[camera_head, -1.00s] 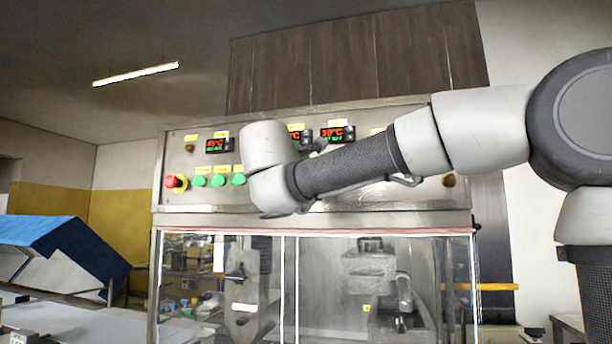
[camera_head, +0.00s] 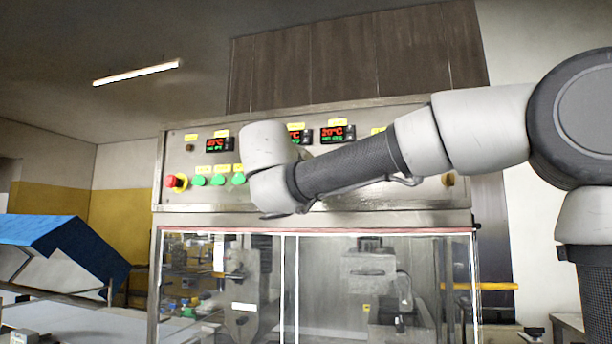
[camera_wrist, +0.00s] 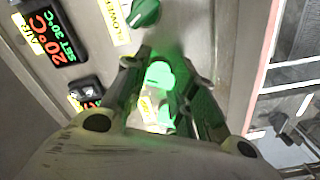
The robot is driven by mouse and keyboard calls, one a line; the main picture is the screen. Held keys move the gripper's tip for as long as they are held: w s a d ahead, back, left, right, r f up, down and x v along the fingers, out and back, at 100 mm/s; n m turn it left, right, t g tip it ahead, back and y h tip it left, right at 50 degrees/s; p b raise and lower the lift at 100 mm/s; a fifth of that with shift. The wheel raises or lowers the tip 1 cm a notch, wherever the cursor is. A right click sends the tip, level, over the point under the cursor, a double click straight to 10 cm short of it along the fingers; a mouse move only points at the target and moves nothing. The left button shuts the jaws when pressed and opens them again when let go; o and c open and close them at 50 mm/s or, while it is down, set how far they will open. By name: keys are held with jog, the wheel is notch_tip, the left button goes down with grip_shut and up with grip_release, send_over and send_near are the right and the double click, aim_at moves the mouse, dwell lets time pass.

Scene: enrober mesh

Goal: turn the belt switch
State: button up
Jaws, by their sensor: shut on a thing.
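In the wrist view my gripper (camera_wrist: 163,66) reaches down to the control panel, with a finger on each side of a lit green switch (camera_wrist: 159,76). It is shut on this switch. A yellow label beside the switch is mostly covered, and I cannot read it. More green (camera_wrist: 167,117) shows between the fingers nearer the palm. In the head view my arm hides the gripper and the held switch.
Another green knob (camera_wrist: 145,12) with a yellow label lies just beyond the fingertips. A temperature display (camera_wrist: 62,38) is to the left. The head view shows a red emergency button (camera_head: 175,182), several green switches (camera_head: 218,180) and a glass enclosure (camera_head: 340,290) below the panel.

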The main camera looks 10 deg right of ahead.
jog(key=shift+f, duration=0.1)
dwell(0.3)
jog(key=o, duration=1)
jog(key=shift+s+a, duration=0.1)
jog(key=v, duration=1.1)
jog(key=shift+s+a, duration=0.2)
jog(key=shift+s, duration=0.15)
